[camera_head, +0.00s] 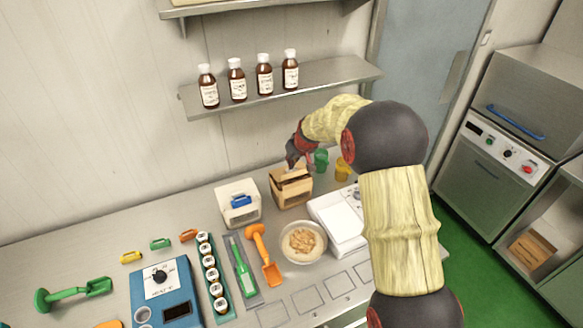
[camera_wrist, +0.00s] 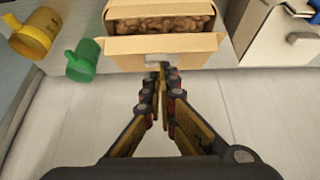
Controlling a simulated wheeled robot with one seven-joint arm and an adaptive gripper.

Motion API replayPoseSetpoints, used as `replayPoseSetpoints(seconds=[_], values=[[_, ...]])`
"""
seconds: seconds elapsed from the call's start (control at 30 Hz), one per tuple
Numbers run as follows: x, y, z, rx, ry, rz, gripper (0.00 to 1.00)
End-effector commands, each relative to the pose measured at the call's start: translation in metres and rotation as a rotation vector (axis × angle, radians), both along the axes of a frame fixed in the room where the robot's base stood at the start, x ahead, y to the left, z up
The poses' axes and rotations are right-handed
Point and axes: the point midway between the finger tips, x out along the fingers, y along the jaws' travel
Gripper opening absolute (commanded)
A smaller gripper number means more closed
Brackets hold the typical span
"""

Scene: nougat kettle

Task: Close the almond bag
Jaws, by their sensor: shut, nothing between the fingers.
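The almond bag (camera_head: 291,190) is a tan cardboard-like container standing on the counter near the wall. In the wrist view the almond bag (camera_wrist: 168,46) is open, with brown almonds (camera_wrist: 158,24) showing inside and a flap folded out on the near side. A pale tab sits at the middle of that flap's edge. My gripper (camera_head: 292,163) is above the bag's back left edge in the head view. In the wrist view my gripper (camera_wrist: 161,72) is shut and empty, its fingertips at the pale tab; I cannot tell whether they touch it.
A white bag (camera_head: 239,204) with a blue clip stands close on the left. A green cup (camera_head: 320,159) and a yellow cup (camera_head: 343,170) stand on the right. A white scale (camera_head: 336,222) and a bowl (camera_head: 303,242) are in front. A shelf (camera_head: 285,88) with brown bottles hangs above.

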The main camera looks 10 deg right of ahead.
Motion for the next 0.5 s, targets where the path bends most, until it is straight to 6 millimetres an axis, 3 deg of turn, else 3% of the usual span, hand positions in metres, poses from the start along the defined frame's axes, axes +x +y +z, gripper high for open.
replayPoseSetpoints(seconds=[0.5], values=[[-0.0073,-0.0025,-0.0124,0.019,-0.099,-0.003,0.00]])
